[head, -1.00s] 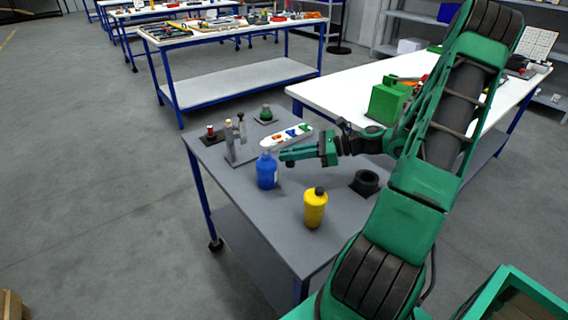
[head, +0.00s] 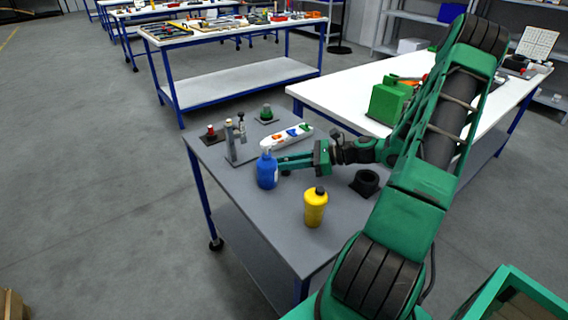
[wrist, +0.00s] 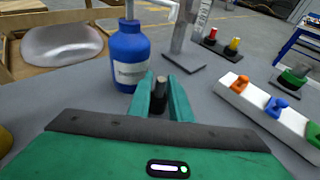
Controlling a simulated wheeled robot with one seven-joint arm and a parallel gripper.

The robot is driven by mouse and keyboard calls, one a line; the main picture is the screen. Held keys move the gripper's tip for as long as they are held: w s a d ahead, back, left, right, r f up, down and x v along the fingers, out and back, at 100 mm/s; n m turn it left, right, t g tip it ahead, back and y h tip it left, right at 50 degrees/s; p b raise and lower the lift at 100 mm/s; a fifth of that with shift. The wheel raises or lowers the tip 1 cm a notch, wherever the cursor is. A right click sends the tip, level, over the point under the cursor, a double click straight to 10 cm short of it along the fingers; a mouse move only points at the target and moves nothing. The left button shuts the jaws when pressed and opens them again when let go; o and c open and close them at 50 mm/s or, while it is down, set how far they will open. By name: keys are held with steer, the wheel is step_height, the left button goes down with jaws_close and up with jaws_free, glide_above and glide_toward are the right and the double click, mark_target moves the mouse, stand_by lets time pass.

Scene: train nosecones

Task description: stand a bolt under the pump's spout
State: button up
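The blue bottle (head: 267,172) with a pump top stands on the grey table; in the wrist view the bottle (wrist: 130,60) is just beyond my fingertips, with its pale spout (wrist: 160,4) reaching right at the top edge. My gripper (head: 282,164) is low beside the bottle, its two fingers apart. In the wrist view, a dark bolt (wrist: 160,97) is upright between the fingers (wrist: 160,80), with very little gap at its sides. Its foot is hidden, and I cannot tell whether the spout is exactly above it.
A yellow bottle (head: 315,208) and a black ring-shaped part (head: 366,182) stand on the near side. A white strip with coloured parts (head: 287,136) lies behind my gripper. A grey stand (head: 240,147) and red-topped and green-topped items are at the far left. The table's front left is clear.

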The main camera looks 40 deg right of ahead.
steer(key=shift+r, duration=0.15)
steer(key=v, duration=1.2)
steer(key=shift+s, duration=0.1)
stand_by(0.3)
